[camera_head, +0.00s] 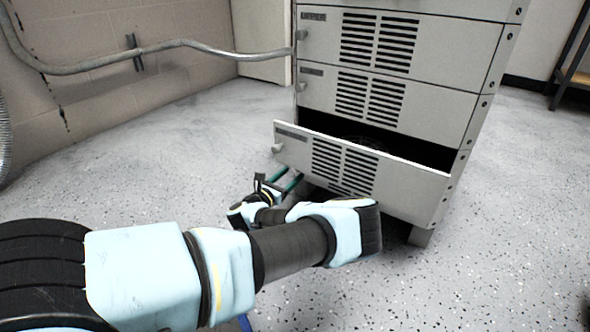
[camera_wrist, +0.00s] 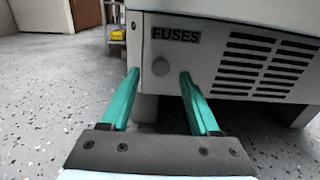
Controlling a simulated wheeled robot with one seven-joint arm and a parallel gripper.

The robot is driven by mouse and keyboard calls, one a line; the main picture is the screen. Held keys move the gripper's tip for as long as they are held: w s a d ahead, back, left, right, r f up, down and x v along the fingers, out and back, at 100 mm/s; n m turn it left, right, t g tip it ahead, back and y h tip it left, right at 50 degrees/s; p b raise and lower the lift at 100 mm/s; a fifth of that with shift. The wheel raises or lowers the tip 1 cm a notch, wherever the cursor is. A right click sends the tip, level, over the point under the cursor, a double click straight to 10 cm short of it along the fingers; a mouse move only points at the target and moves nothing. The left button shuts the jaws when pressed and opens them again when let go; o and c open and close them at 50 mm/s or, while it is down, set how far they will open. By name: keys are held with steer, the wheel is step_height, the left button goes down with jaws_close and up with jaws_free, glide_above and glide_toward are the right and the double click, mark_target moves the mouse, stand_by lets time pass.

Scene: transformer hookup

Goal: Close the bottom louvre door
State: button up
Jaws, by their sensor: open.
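The bottom louvre door (camera_head: 340,165) is a light grey panel with two columns of dark slots. It stands partly open, tilted outward at its top edge, with a dark gap above it. In the wrist view the door (camera_wrist: 225,60) carries a label reading FUSES and a round grey knob (camera_wrist: 160,67) near its left edge. My gripper (camera_head: 284,182) is in front of the lower left part of the door. In the wrist view its two green fingers (camera_wrist: 160,78) are open, one on either side of the knob in the picture; I cannot tell whether they touch it.
Two closed louvre doors, the upper (camera_head: 375,42) and the middle (camera_head: 375,97), sit above on the same cabinet. A grey conduit (camera_head: 150,50) runs along the block wall at left. The speckled floor (camera_head: 150,165) left of the cabinet is clear.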

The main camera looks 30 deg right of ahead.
steer(key=p+v, duration=0.2)
steer(key=v, duration=0.5)
steer(key=shift+s+a, duration=0.15)
steer(key=shift+a, duration=0.15)
steer(key=shift+p, duration=0.3)
steer(key=w+a+r+n+t+y+p, duration=0.2)
steer(key=w+a+r+n+t+y, duration=0.4)
steer(key=w+n, duration=0.4)
steer(key=a+r+n+g+y+p, duration=0.2)
steer(key=a+r+n+g+y, duration=0.15)
steer(key=a+n+y, duration=0.45)
steer(key=a+r+n+g+y+p, duration=0.2)
steer(key=a+r+n+y, duration=0.15)
steer(key=a+n, duration=0.95)
steer(key=s+a+r+n+g+h+p, duration=0.1)
steer(key=s+a+r+n+g+p, duration=0.25)
steer(key=s+r+n, duration=0.7)
steer(key=s+a+r+n+g+h+p, duration=0.1)
steer(key=s+a+r+n+g+p, duration=0.4)
steer(key=s+r, duration=0.95)
step_height(320, 180, up, 39)
steer(key=w+d+t+p, duration=0.1)
steer(key=w+p, duration=0.1)
steer(key=p, duration=3.3)
steer(key=shift+w+n, duration=0.3)
steer(key=shift+n, duration=0.05)
